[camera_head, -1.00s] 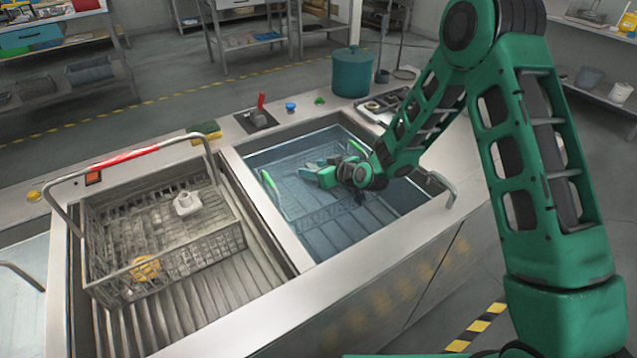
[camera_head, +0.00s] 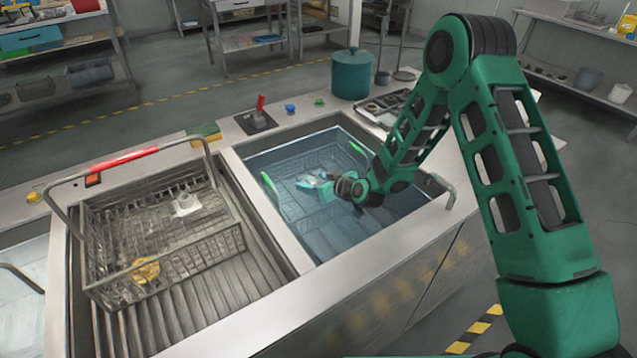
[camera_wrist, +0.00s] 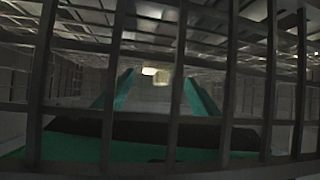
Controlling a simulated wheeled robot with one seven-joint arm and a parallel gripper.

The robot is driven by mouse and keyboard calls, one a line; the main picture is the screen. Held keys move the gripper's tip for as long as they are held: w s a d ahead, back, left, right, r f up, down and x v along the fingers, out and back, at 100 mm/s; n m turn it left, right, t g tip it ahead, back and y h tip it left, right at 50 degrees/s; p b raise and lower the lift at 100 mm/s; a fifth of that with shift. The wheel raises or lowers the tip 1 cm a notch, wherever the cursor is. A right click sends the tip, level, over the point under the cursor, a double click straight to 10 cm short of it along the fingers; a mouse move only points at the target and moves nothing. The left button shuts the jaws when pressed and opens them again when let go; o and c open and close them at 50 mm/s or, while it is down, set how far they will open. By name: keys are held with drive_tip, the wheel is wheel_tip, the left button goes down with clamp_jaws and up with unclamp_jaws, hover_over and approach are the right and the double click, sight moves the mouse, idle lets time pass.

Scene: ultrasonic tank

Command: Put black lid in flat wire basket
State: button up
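I cannot make out the black lid with certainty in either view. A low wire basket with green handles (camera_head: 268,186), which looks like the flat wire basket, lies in the water-filled tank right of centre. My gripper (camera_head: 308,184) reaches down into this tank, over or within the basket; which of the two I cannot tell. In the wrist view my gripper's two green fingers (camera_wrist: 157,84) stand apart, with no held object visible between them. Dark wire bars cross in front of the wrist camera and hide much of that view.
A deeper wire basket with a red handle (camera_head: 125,159) stands in the left tank, holding a white part (camera_head: 187,204) and a yellow part (camera_head: 146,270). A tray with dark rings (camera_head: 388,104) and a teal pot (camera_head: 351,74) stand at the back. Metal rims surround the tanks.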

drive_tip(key=shift+v, duration=3.8)
